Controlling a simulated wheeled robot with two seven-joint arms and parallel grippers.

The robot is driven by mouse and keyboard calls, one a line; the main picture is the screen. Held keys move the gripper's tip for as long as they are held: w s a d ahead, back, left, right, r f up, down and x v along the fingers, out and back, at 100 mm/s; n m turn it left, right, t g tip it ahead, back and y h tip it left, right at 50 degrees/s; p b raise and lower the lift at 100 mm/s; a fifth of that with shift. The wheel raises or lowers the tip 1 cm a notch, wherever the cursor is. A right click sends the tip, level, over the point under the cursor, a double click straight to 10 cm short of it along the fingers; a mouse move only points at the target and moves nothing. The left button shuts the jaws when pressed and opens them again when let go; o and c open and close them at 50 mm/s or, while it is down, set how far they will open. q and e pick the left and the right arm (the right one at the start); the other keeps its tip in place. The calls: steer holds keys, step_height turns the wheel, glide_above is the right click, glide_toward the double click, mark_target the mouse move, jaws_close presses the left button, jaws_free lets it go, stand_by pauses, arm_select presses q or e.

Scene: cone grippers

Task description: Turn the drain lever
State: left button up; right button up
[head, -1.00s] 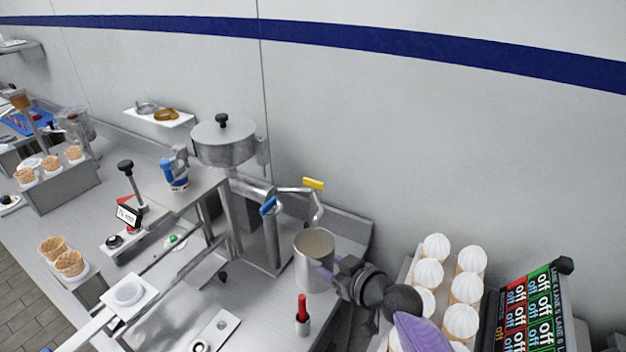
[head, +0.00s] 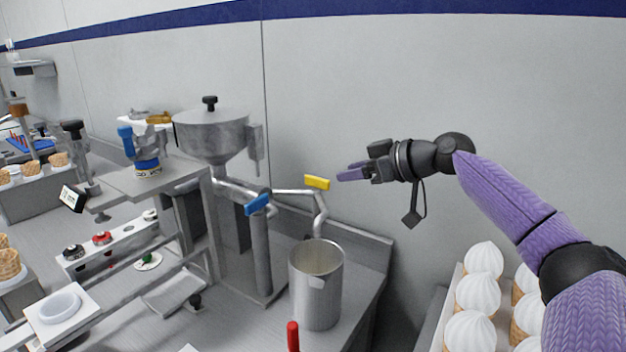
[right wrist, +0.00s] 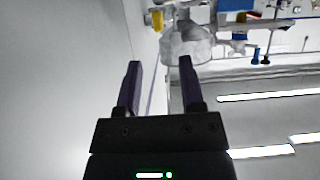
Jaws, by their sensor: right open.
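A lever with a yellow handle (head: 317,183) and one with a blue handle (head: 257,204) sit on the metal pipework below a steel hopper (head: 212,135). I cannot tell which is the drain lever. My right gripper (head: 350,175) is in the air just right of the yellow handle, at about its height, fingers pointing left toward it, with a gap between. In the right wrist view its two fingers (right wrist: 160,68) are apart with nothing between them. The yellow handle also shows there (right wrist: 157,21), beyond the fingers. My left gripper is out of view.
A steel pot (head: 316,290) stands below the yellow lever. White-topped cones (head: 470,330) stand in a tray at the lower right, under my right arm. A red-topped stick (head: 293,335) is in front of the pot. The wall is close behind.

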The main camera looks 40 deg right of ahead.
mark_target(318, 178)
steer(key=p+x, duration=0.2)
steer(key=x, duration=0.5)
steer(key=shift+w+f, duration=0.15)
steer(key=shift+w, duration=0.1)
steer(key=shift+w+a+f, duration=0.15)
steer(key=shift+w, duration=0.25)
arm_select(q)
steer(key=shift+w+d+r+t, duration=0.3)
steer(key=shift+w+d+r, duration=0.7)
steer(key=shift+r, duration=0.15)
arm_select(e)
steer(key=shift+c, duration=0.3)
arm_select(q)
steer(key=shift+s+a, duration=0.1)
arm_select(e)
jaws_close()
